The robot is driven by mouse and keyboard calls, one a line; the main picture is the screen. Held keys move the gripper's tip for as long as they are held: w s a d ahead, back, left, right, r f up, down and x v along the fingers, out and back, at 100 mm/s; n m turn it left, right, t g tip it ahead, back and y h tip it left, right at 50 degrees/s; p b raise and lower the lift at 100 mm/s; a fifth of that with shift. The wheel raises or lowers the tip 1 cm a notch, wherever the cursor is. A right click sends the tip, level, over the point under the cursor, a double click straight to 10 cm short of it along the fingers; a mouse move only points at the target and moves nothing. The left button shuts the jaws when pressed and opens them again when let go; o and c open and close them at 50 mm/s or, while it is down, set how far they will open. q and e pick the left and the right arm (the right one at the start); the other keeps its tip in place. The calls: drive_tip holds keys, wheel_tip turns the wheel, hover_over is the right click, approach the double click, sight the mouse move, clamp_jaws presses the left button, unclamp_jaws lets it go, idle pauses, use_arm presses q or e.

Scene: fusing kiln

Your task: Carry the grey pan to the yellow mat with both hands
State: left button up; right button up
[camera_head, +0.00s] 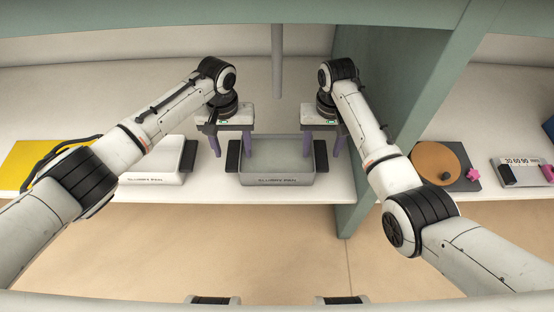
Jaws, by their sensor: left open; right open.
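The grey pan (277,179) sits on the white shelf in the middle of the head view. It has a dark handle on its left (233,157) and another on its right (320,156). My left gripper (233,146) is open, its purple fingers pointing down around or just above the left handle. My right gripper (320,146) is open in the same way at the right handle. I cannot tell whether the fingers touch the handles. The yellow mat (28,163) lies at the far left of the shelf, partly hidden by my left arm.
A green upright panel (347,215) is just right of the grey pan. Beyond it are a round brown disc (434,164) and a pink piece (473,174). A grey post (277,60) rises behind.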

use_arm(q)
drive_tip(key=shift+f, duration=0.5)
use_arm(e)
drive_tip(key=shift+f, duration=0.5)
use_arm(q)
clamp_jaws()
use_arm(e)
clamp_jaws()
